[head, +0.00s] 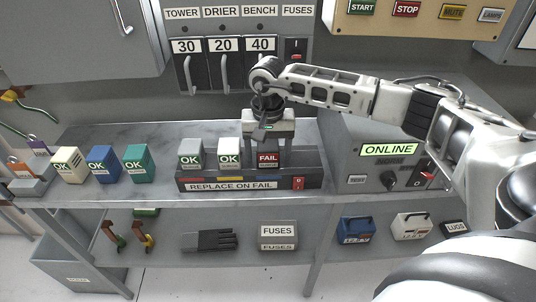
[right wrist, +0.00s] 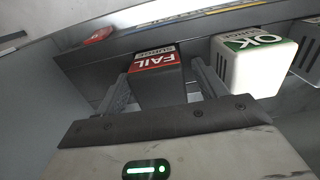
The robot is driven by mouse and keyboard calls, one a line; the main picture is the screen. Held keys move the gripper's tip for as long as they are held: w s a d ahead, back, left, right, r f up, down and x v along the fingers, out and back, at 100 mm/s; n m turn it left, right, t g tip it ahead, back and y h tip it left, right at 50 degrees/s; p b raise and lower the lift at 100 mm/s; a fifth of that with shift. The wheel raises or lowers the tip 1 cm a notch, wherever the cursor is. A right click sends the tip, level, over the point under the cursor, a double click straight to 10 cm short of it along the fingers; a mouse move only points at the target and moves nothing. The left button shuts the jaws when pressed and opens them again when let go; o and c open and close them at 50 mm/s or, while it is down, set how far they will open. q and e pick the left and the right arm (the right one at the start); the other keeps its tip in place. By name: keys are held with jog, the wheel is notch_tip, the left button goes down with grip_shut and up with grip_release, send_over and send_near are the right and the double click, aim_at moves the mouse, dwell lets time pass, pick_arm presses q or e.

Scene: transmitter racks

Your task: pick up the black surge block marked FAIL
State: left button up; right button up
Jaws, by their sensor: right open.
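The black surge block with a red FAIL label (head: 268,160) sits at the right of the row in the dark holder marked REPLACE ON FAIL (head: 240,187). It also shows in the right wrist view (right wrist: 156,80). My right gripper (head: 268,150) is over the block from above. In the right wrist view its two fingers (right wrist: 160,88) are apart, one on each side of the block; I cannot tell if they touch it. A white OK block (head: 229,160) stands just left of the FAIL block, and a grey OK block (head: 190,154) left of that. My left gripper is not in view.
Spare OK blocks in cream (head: 69,165), blue (head: 104,164) and green (head: 138,163) stand left on the bench. A red switch (head: 298,184) is on the holder's right end. The ONLINE unit (head: 385,165) stands at right. Breaker handles (head: 225,70) are on the wall behind.

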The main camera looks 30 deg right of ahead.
jog(key=c, duration=1.1)
jog(key=shift+c, duration=0.2)
jog(key=shift+r, duration=0.1)
